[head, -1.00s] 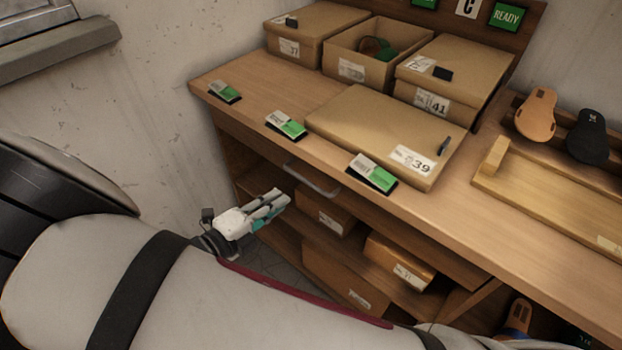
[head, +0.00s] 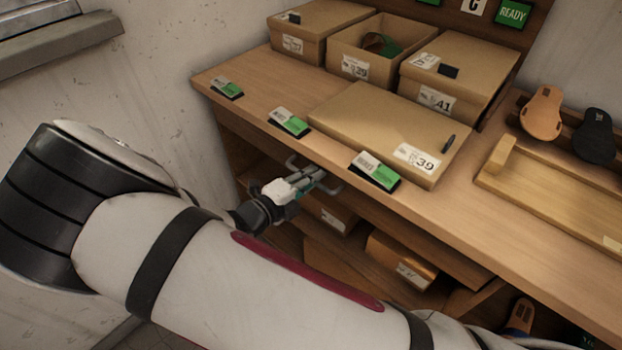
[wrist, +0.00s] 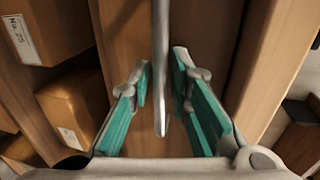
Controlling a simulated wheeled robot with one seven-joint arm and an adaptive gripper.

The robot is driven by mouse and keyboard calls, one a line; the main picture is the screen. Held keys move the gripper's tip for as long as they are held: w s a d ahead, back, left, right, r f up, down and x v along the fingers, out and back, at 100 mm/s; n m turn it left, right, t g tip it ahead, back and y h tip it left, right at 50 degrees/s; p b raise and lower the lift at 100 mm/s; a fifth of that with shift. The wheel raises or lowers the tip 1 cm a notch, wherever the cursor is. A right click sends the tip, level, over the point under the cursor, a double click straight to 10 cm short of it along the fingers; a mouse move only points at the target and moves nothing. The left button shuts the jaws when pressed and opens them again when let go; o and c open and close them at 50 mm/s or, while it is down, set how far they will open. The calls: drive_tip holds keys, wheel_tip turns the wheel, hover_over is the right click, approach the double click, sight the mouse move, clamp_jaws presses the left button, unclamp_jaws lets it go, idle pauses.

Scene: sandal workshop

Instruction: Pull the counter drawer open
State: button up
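The counter drawer (wrist: 205,30) is a wooden front under the countertop, and it looks shut. Its metal bar handle (head: 331,187) is partly hidden behind my gripper in the head view. My gripper (head: 312,175) is at the handle, below the counter's front edge. In the wrist view the handle (wrist: 160,70) runs between the two teal-padded fingers of my gripper (wrist: 166,85). The fingers are open, with a gap visible between the handle and each pad.
Boxes lie on the shelf (head: 470,265) below, one of them brown (head: 400,260). The countertop (head: 245,70) above carries card stands, a flat box (head: 375,125) and other boxes. A wall (head: 150,90) stands to the left, with free floor between.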

clamp_jaws()
